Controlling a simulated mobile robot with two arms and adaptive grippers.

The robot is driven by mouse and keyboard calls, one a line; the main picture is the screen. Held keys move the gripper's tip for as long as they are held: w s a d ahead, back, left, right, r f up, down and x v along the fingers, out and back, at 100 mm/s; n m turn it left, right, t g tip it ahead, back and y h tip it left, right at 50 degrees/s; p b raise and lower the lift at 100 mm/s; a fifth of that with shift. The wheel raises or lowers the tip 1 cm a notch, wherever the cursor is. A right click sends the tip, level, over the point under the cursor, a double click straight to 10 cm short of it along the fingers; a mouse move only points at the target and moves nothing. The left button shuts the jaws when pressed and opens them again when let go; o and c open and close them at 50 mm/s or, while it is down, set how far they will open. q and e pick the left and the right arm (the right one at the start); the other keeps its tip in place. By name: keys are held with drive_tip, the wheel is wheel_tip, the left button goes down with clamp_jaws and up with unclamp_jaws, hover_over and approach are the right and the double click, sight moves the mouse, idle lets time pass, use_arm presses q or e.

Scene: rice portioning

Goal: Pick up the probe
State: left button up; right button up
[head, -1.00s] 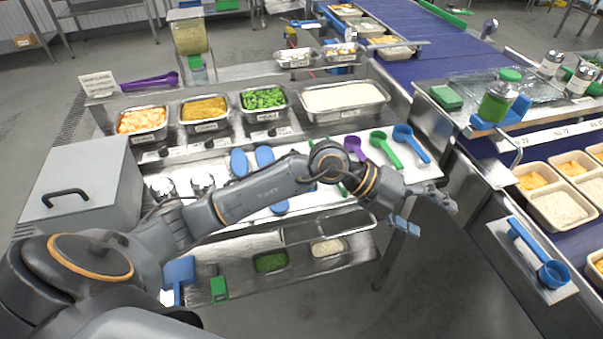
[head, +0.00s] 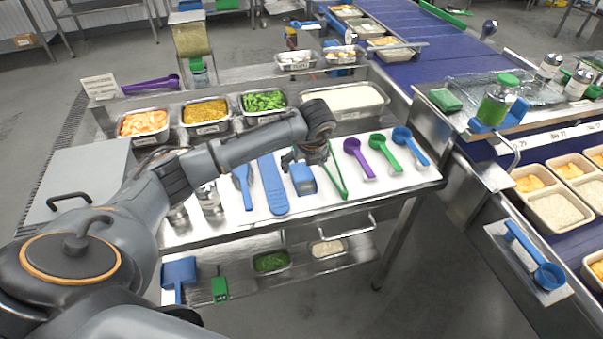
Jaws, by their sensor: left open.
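A small blue block-shaped thing (head: 303,181) stands on the white table top between a blue spatula and green tongs in the head view. It may be the probe; its shape is too small to tell for sure. My left gripper (head: 294,161) is right above its upper end, pointing down to the table. It is open, and I cannot tell whether its fingers touch the blue thing. The wrist hides part of the area behind it. My right gripper is not in view.
A blue spatula (head: 271,187) and a blue brush-like tool (head: 243,186) lie to the left. Green tongs (head: 337,176), a purple scoop (head: 358,157) and more scoops lie to the right. Food pans, one a large rice pan (head: 345,98), line the back.

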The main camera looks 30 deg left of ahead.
sight(302, 171)
use_arm(q)
drive_tip(key=shift+w+a+f, duration=0.15)
drive_tip(key=shift+a+f, duration=0.05)
drive_tip(key=shift+f, duration=0.4)
drive_tip(key=shift+w+f+p, duration=0.1)
drive_tip(key=shift+f+p, duration=0.1)
drive_tip(key=shift+p, duration=0.1)
drive_tip(key=p+x, duration=0.1)
drive_tip(key=x, duration=0.2)
drive_tip(key=shift+w+a+f, duration=0.15)
drive_tip(key=shift+w+a+f+p, duration=0.2)
drive_tip(key=shift+f+p, duration=0.1)
drive_tip(key=shift+f, duration=0.3)
drive_tip(key=c, duration=1.2)
